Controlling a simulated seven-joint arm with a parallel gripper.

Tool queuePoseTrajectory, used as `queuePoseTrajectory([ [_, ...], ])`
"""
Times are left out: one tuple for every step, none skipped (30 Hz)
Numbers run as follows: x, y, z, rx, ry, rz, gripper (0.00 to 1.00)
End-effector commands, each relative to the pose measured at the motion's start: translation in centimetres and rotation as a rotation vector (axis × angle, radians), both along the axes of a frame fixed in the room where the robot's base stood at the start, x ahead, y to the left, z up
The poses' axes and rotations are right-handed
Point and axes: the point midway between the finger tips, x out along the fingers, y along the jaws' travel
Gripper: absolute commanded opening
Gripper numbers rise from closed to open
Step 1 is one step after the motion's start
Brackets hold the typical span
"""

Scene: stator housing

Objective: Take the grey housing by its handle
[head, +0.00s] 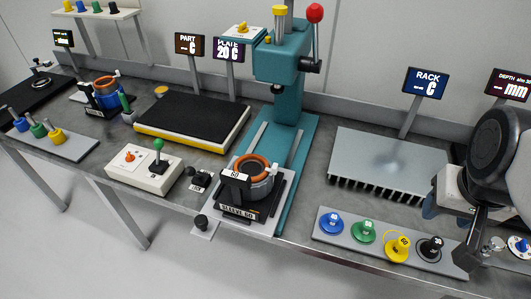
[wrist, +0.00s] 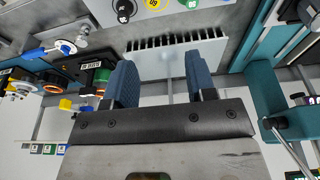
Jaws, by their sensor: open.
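The grey housing (head: 263,186) with an orange winding ring in its top sits in the black fixture marked SLEEVE 60 (head: 238,212), under the teal press. A black block marked 60 (head: 236,190) stands at its left front and hides part of it. I cannot clearly make out its handle. My gripper (wrist: 162,85) is open, with two blue fingers apart and nothing between them in the wrist view. In the head view my arm is at the far right, over the right end of the rack, well away from the housing.
The teal press (head: 287,95) with a red-knobbed lever stands behind the housing. A finned rack (head: 385,160) lies to its right, with a strip of coloured knobs (head: 363,231) in front. A second orange-ringed part (head: 105,79) stands far left. A control box (head: 143,170) is left of the press.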

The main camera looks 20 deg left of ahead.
Motion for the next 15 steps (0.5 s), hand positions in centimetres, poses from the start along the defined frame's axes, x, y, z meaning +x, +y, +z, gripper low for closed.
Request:
queuePoseTrajectory([
  [0.1, 0.1, 0.0, 0.0, 0.001, 0.006, 0.51],
  [0.2, 0.2, 0.0, -0.001, 0.002, 0.012, 0.51],
  [0.3, 0.4, 0.0, -0.002, 0.003, 0.021, 0.51],
  [0.5, 0.6, 0.0, -0.003, 0.005, 0.03, 0.51],
  [0.6, 0.7, 0.1, -0.003, 0.006, 0.041, 0.51],
  [0.8, 1.0, 0.1, -0.005, 0.008, 0.058, 0.51],
  [1.0, 1.3, 0.1, -0.007, 0.012, 0.072, 0.51],
  [1.2, 1.6, 0.1, -0.008, 0.014, 0.088, 0.51],
  [1.5, 2.0, 0.0, -0.011, 0.018, 0.111, 0.51],
  [1.8, 2.4, 0.0, -0.013, 0.021, 0.13, 0.51],
  [2.0, 2.7, 0.1, -0.015, 0.024, 0.151, 0.51],
  [2.4, 3.3, 0.1, -0.017, 0.027, 0.18, 0.51],
  [2.7, 3.7, 0.1, -0.02, 0.031, 0.204, 0.51],
  [3.0, 4.2, 0.1, -0.022, 0.034, 0.227, 0.51],
  [3.3, 4.8, 0.1, -0.025, 0.039, 0.258, 0.51],
])
